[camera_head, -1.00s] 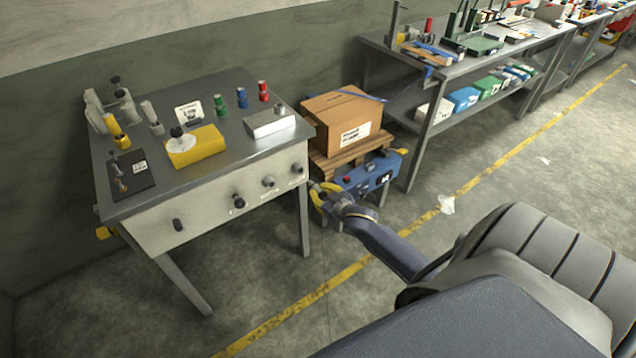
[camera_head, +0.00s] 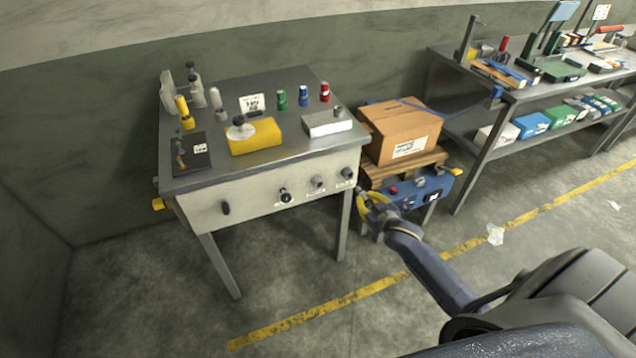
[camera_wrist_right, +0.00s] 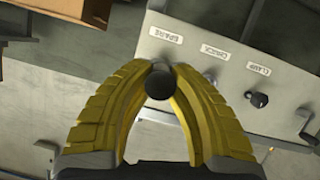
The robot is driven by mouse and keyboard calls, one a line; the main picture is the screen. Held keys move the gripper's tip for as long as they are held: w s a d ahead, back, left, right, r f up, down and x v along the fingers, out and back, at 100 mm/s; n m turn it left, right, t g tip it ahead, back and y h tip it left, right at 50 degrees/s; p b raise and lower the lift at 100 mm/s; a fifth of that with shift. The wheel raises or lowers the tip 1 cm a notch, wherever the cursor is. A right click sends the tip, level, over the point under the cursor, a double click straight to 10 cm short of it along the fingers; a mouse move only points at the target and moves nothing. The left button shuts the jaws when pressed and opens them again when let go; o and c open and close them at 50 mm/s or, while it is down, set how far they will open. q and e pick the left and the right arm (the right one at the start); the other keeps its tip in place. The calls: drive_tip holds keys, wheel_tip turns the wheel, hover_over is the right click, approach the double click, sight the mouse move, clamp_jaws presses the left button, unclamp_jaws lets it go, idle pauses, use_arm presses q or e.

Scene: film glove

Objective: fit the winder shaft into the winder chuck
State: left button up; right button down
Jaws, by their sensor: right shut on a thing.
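My right gripper (camera_head: 371,203) has yellow fingers and is just off the front right corner of the metal bench (camera_head: 190,183). In the right wrist view its fingers (camera_wrist_right: 160,80) are shut on a dark round piece seen end-on (camera_wrist_right: 159,87), which looks like the winder shaft. The winder chuck (camera_head: 317,183) sits on the bench's pale front panel. In the wrist view the chuck (camera_wrist_right: 211,78) is under a CHUCK label, right of the fingers, and apart from the held piece. The SPARE fitting is largely hidden behind the held piece there. My left gripper is out of view.
A CLAMP knob (camera_head: 285,195) is left of the chuck. A yellow block (camera_head: 255,137) lies on top.

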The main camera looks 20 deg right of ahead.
idle(0.3)
drive_tip(key=a, duration=1.2)
drive_tip(key=shift+s+t, duration=0.25)
drive_tip(key=shift+t, duration=0.15)
drive_tip(key=shift+w, duration=0.1)
drive_tip(key=shift+w+d, duration=0.1)
drive_tip(key=shift+w, duration=2.7)
drive_tip(key=shift+w+d, duration=0.1)
drive_tip(key=shift+w, duration=1.6)
drive_tip(key=c, duration=1.8)
unclamp_jaws()
drive_tip(key=o, duration=0.6)
drive_tip(key=shift+c, duration=0.2)
